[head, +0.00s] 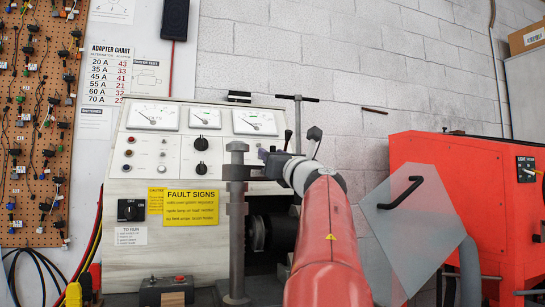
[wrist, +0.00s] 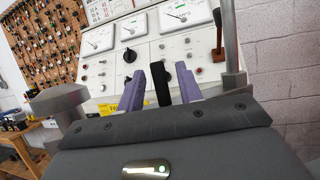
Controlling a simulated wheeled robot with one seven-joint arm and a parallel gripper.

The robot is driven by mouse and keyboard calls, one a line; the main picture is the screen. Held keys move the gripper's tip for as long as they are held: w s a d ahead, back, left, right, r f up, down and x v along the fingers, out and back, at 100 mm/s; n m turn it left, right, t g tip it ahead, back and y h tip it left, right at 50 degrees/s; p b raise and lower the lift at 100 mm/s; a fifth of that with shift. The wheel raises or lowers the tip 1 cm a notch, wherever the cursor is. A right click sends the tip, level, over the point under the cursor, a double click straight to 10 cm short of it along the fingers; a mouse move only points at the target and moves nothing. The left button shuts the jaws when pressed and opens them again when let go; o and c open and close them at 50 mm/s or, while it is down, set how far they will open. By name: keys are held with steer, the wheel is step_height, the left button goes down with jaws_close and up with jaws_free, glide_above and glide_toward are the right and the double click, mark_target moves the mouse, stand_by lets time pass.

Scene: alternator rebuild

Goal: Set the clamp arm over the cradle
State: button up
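A grey upright post (head: 237,210) with a wide cap stands before the test bench; its cap also shows at the left of the wrist view (wrist: 58,99). A grey bar (head: 258,186), apparently the clamp arm, runs right from the post behind my gripper. A T-handled screw (head: 297,112) rises at its right; its rod shows in the wrist view (wrist: 231,40). My gripper (wrist: 160,88) has its purple fingers apart, with an upright black grip between them and narrow gaps visible. The cradle cannot be made out; dark round parts (head: 258,232) show below the bar, partly behind my arm.
The bench panel (head: 180,150) with gauges and knobs stands close behind. A red cabinet (head: 440,170) and a tilted clear panel (head: 415,235) are at the right. A small grey box (head: 165,290) sits low at the left front. A pegboard (head: 40,120) hangs at the far left.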

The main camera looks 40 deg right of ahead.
steer(key=b+v, duration=0.2)
steer(key=v, duration=0.5)
steer(key=shift+s, duration=0.1)
stand_by(0.4)
